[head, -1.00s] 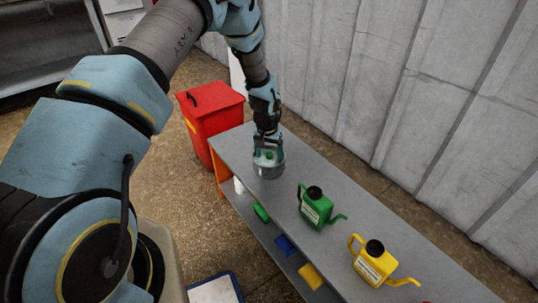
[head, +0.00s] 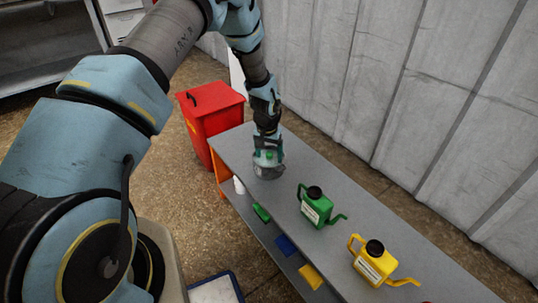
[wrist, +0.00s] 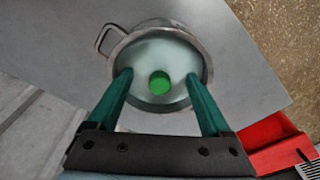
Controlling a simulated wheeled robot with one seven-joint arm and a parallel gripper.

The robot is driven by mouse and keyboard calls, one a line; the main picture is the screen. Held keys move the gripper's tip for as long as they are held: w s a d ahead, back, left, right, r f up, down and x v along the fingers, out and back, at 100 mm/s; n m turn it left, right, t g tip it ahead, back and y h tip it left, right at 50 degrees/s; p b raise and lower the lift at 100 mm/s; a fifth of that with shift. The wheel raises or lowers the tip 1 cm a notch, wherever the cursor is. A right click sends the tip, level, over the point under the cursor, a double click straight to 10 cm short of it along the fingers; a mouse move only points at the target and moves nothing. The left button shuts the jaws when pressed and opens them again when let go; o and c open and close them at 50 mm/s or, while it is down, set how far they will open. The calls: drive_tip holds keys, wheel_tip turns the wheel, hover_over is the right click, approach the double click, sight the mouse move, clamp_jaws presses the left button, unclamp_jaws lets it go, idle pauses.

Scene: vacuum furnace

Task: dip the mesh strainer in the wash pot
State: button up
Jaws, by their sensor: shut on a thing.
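The wash pot (head: 268,173) is a round metal pot standing on the far end of the grey bench. In the wrist view its rim and side handle (wrist: 102,38) show. My gripper (head: 268,153) points down over the pot, with its green fingers (wrist: 158,77) reaching inside the rim. It is shut on the mesh strainer (wrist: 158,55), which shows as a pale round shape with a green knob (wrist: 160,83) in the middle. The strainer sits within the pot's outline. Its underside is hidden, and I cannot tell how deep it is.
A green can (head: 316,208) and a yellow can (head: 372,262), both spouted, stand nearer on the grey bench (head: 340,195). A red bin (head: 210,115) stands beyond its far end. Small items lie on the lower shelf. A corrugated wall runs along the right.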

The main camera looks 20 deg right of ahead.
drive_tip(key=shift+r+p, duration=3.2)
drive_tip(key=shift+r, duration=1.6)
drive_tip(key=shift+a, duration=0.1)
